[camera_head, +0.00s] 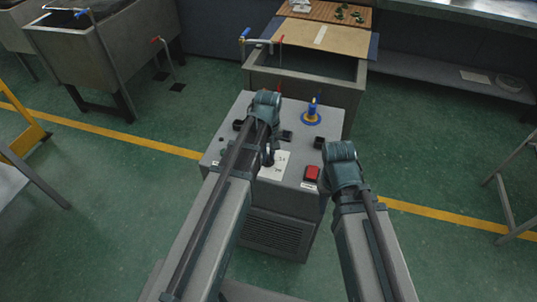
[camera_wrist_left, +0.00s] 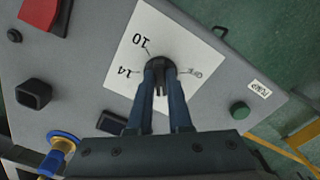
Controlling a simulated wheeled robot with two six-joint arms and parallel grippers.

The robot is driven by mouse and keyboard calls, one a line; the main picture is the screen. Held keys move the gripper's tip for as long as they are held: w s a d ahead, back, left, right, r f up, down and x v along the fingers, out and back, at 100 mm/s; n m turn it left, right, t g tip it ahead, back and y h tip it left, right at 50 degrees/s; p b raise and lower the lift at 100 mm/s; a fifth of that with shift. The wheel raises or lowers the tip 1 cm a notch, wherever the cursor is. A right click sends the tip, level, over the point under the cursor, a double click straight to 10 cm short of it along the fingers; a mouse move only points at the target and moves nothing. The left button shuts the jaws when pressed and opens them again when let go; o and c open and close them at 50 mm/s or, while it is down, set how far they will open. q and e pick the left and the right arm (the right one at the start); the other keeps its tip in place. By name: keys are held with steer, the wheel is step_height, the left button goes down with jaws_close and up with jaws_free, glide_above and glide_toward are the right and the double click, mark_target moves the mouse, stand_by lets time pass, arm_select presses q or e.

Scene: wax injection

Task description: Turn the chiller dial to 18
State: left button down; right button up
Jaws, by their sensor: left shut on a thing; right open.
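The chiller dial (camera_wrist_left: 158,64) is a small black round knob on a white label plate (camera_wrist_left: 128,45) on top of a grey cabinet. In the head view the label plate (camera_head: 275,167) shows beside my left arm, which hides much of the dial. My right arm is over the cabinet's right edge; its gripper fingers are hidden behind the wrist.
The cabinet top (camera_head: 238,112) also has a red switch (camera_head: 311,173), a blue-and-yellow valve (camera_head: 312,112) and a green button (camera_wrist_left: 239,110). A metal tank (camera_head: 300,82) stands just behind the cabinet. Green floor lies open on both sides.

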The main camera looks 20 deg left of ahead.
arm_select(q)
steer(key=m, duration=0.7)
steer(key=shift+a, duration=0.15)
stand_by(0.4)
steer(key=c, duration=0.8)
jaws_free()
steer(key=shift+c, duration=0.2)
step_height(320, 180, up, 14)
steer(key=p, duration=1.4)
steer(key=shift+f, duration=0.1)
